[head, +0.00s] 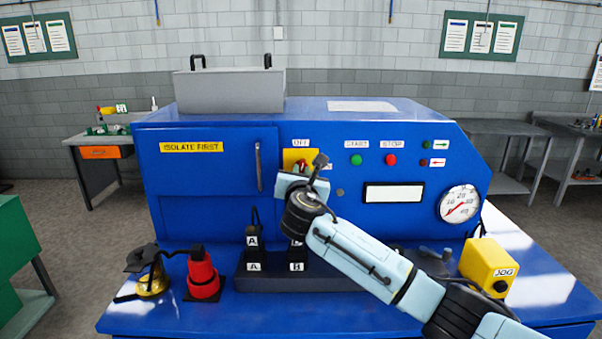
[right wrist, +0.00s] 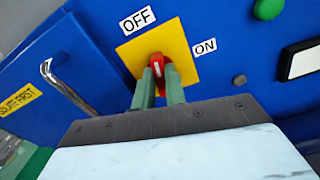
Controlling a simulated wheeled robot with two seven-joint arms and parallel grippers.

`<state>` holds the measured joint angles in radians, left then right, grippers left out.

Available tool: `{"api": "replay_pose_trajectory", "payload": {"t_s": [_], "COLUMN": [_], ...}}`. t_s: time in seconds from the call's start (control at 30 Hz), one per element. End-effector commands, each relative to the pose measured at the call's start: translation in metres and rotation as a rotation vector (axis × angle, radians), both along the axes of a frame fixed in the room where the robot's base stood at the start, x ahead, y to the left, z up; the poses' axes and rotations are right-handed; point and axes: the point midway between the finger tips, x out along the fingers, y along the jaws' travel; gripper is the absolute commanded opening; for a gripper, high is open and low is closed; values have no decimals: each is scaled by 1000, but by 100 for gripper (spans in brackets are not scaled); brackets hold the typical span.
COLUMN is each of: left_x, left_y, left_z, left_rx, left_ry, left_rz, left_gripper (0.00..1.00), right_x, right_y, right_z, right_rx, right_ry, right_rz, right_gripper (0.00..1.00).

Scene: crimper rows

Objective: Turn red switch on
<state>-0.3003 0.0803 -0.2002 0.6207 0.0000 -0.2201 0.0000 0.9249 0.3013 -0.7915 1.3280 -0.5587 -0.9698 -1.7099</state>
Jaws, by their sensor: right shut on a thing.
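The red switch (right wrist: 168,74) sits on a yellow plate (right wrist: 185,62) on the blue machine front. An OFF label (right wrist: 137,20) is above the plate and an ON label (right wrist: 205,46) is at its right. In the head view, the yellow plate (head: 289,157) shows behind my right gripper (head: 302,170), which partly hides the red switch and the ON label. In the right wrist view, the green fingers of my right gripper (right wrist: 159,82) are shut around the red handle. The handle's exact angle is hard to tell. My left gripper is not in view.
Right of the switch are a green START button (head: 356,160), a red STOP button (head: 391,160) and a gauge (head: 459,204). A door handle (head: 258,167) stands out at the left. Below are black A/B blocks (head: 254,245), a red item (head: 203,277) and a yellow JOG box (head: 488,264).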

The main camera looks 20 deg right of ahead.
Motion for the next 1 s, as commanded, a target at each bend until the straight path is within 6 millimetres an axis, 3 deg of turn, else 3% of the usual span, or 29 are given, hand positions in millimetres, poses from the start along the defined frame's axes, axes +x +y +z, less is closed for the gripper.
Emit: {"api": "replay_pose_trajectory", "payload": {"t_s": [1.0], "left_x": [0], "left_y": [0], "left_z": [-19], "left_rx": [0], "left_ry": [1], "left_rz": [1], "left_gripper": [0], "right_x": [-1], "right_y": [-3], "right_z": [-6], "right_rx": [927], "right_ry": [-265], "right_rz": [-1], "right_gripper": [0]}}
